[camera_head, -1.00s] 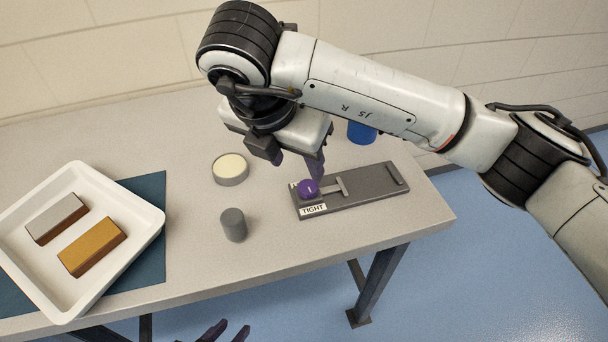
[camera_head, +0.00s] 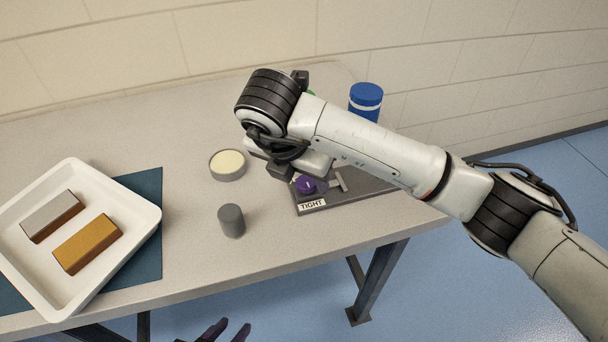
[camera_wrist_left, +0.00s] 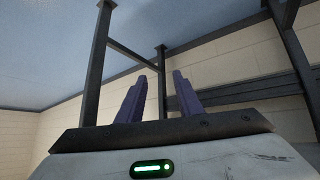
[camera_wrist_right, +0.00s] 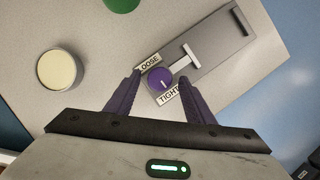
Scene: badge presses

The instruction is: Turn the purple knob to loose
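The purple knob (camera_head: 304,184) sits at the left end of a grey plate (camera_head: 350,189), partly hidden by my right gripper. In the right wrist view the knob (camera_wrist_right: 159,79) has a short white mark pointing towards the TIGHT label (camera_wrist_right: 168,96). The LOOSE label (camera_wrist_right: 149,65) is on the knob's other side. My right gripper (camera_wrist_right: 161,78) is open, its dark purple fingers apart on either side of the knob; contact cannot be told. My left gripper (camera_head: 226,330) is open and empty, low in front of the table; its fingers also show in the left wrist view (camera_wrist_left: 160,76).
A grey cylinder (camera_head: 231,221) and a round cream-topped tin (camera_head: 228,165) stand left of the plate. A blue canister (camera_head: 365,101) is behind my right arm. A white tray (camera_head: 129,236) with two blocks lies at left on a dark mat (camera_head: 150,190).

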